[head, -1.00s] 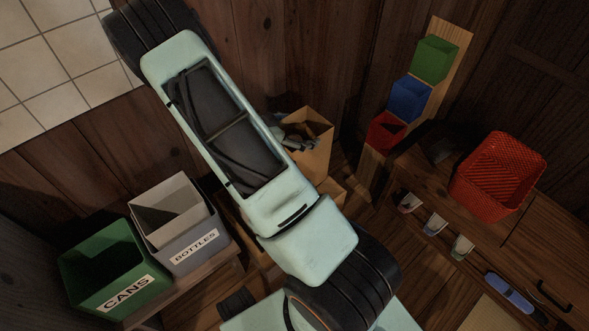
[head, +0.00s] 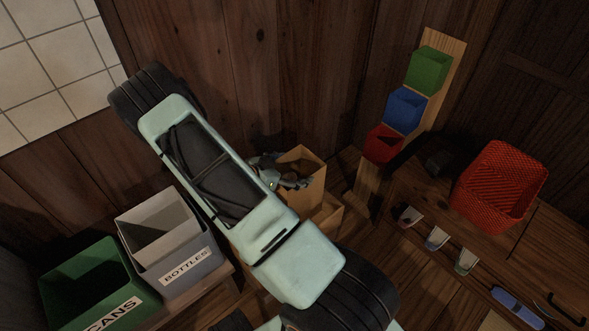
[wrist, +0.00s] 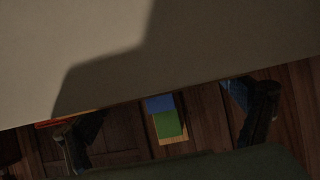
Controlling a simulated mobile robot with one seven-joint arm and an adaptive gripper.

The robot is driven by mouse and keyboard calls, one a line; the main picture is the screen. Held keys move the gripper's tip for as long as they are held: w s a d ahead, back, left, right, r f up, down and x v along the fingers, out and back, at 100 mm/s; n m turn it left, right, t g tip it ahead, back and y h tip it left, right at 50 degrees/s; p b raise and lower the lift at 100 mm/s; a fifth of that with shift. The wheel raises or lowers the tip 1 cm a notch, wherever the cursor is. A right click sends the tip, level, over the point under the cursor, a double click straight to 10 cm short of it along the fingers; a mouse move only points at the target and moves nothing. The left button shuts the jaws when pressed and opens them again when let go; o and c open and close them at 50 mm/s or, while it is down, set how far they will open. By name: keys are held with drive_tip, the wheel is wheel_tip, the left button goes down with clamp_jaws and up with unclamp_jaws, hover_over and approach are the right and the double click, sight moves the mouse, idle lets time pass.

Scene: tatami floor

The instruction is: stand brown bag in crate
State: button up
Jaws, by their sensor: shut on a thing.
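The brown bag (head: 310,172) is an open-topped paper bag in the middle of the head view, roughly upright. My gripper (head: 285,178) is shut on its left side near the top. The crate (head: 329,214), a light wooden box, shows just below the bag, partly hidden by my arm and the bag. The bag's lower part overlaps the crate's rim in the picture. I cannot tell whether its base is inside or resting on anything. In the wrist view, the bag's pale brown side (wrist: 190,55) fills the upper part, with my fingers at its lower edge.
A red basket (head: 498,190) sits on the cabinet. The grey BOTTLES bin (head: 185,262) and green CANS bin (head: 75,295) are at the left. A wooden wall stands close behind the bag.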

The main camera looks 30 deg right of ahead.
drive_tip(key=o, duration=1.7)
drive_tip(key=shift+a+r, duration=0.1)
drive_tip(key=shift+r, duration=0.05)
drive_tip(key=p+v, duration=0.3)
drive_tip(key=v, duration=0.8)
drive_tip(key=shift+s+a+p, duration=0.15)
drive_tip(key=shift+a+p, duration=0.15)
drive_tip(key=shift+a, duration=0.1)
